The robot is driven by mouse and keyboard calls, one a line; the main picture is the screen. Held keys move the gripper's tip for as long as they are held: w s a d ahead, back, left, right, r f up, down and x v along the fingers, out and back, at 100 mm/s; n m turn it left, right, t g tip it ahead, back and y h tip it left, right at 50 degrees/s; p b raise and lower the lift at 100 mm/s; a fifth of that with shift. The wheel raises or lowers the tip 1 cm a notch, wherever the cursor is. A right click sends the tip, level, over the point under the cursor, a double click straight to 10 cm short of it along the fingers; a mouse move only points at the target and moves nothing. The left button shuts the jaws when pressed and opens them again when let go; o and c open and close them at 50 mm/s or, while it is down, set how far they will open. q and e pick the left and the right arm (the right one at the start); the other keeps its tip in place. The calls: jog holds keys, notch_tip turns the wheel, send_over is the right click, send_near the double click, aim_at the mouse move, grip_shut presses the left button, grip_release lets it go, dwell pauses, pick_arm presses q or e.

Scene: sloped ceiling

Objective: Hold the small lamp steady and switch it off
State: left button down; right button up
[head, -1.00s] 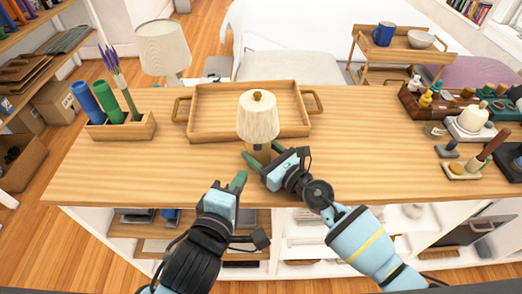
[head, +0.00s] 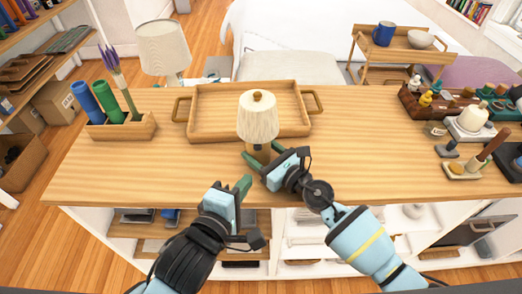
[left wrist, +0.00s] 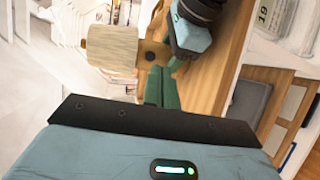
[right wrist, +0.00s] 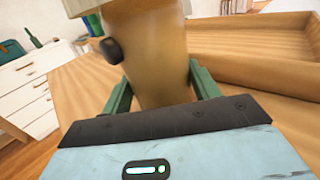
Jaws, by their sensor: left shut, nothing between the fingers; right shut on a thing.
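The small lamp (head: 258,119) stands upright near the table's front edge, with a pleated cream shade and a wooden base. Its base (right wrist: 148,50) fills the right wrist view, with a dark knob (right wrist: 111,50) on its side. My right gripper (head: 258,162) is shut on the base, one green finger on each side. My left gripper (head: 246,184) is shut and empty, in front of the lamp and apart from it. In the left wrist view its closed fingers (left wrist: 161,86) point towards the base and the dark knob (left wrist: 150,56). I cannot tell whether the lamp is lit.
A wooden tray (head: 200,134) lies just behind the lamp. A holder (head: 120,130) with blue and green tubes stands at the left, near a larger lamp (head: 162,47). Bottles and brushes crowd the right end. The table (head: 380,150) is clear right of the lamp.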

aim_at(257, 148)
pick_arm(q)
jog(key=shift+s+d+f+n+g+h, duration=0.25)
jog(key=shift+g+h, duration=0.3)
jog(key=shift+h, duration=0.2)
jog(key=shift+s+d+f+n+g+h, duration=0.1)
jog(key=shift+d+n+g+h, duration=0.1)
jog(key=shift+g+h, duration=0.45)
jog(key=shift+s+d+f+n+g+h, duration=0.25)
jog(key=shift+g+h, duration=0.25)
jog(key=shift+h, duration=0.3)
jog(key=shift+w, duration=0.1)
jog(key=shift+w+d, duration=0.15)
jog(key=shift+w, duration=4.2)
